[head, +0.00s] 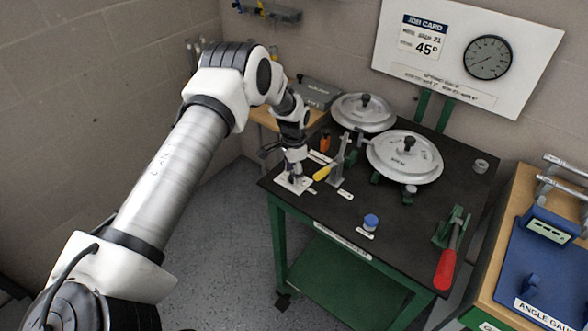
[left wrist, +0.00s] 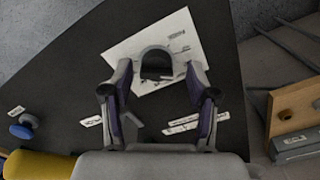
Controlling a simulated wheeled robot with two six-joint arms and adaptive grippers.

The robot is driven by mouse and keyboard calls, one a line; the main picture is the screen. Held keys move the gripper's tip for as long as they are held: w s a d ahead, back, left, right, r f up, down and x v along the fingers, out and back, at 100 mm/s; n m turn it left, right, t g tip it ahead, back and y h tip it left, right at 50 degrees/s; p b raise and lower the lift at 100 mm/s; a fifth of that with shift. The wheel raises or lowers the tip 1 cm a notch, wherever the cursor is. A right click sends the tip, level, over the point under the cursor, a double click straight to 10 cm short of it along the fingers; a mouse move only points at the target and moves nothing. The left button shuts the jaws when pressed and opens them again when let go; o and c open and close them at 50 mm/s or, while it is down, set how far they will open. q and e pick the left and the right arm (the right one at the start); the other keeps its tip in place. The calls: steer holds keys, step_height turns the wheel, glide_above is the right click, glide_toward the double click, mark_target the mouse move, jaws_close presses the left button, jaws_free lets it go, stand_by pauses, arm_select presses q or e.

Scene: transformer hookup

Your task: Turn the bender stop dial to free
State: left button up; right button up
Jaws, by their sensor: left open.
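A white plate with small print lies at the left front corner of the black bench top, in the head view (head: 305,186) and in the left wrist view (left wrist: 180,28). A grey, rounded, dark-centred part that looks like the stop dial (left wrist: 155,60) stands on it; its setting is not readable. My left gripper (head: 292,176) points down over the plate. In the left wrist view its open fingers (left wrist: 158,76) are on either side of the dial, with no clear grip. The dial is mostly hidden by the gripper in the head view. My right gripper is not in view.
A yellow-handled lever (head: 322,173) stands close right of the gripper. Two round metal discs (head: 405,157) (head: 362,112) sit behind. A blue-topped knob (head: 371,221), a red-handled tool (head: 447,268) and an orange item (head: 325,141) are also on the bench.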

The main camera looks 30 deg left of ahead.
arm_select(q)
steer(key=shift+s+d+r, duration=0.1)
steer(key=shift+s+r, duration=0.05)
steer(key=shift+r, duration=0.05)
steer(key=shift+s+r, duration=0.1)
steer(key=c, duration=0.6)
jaws_close()
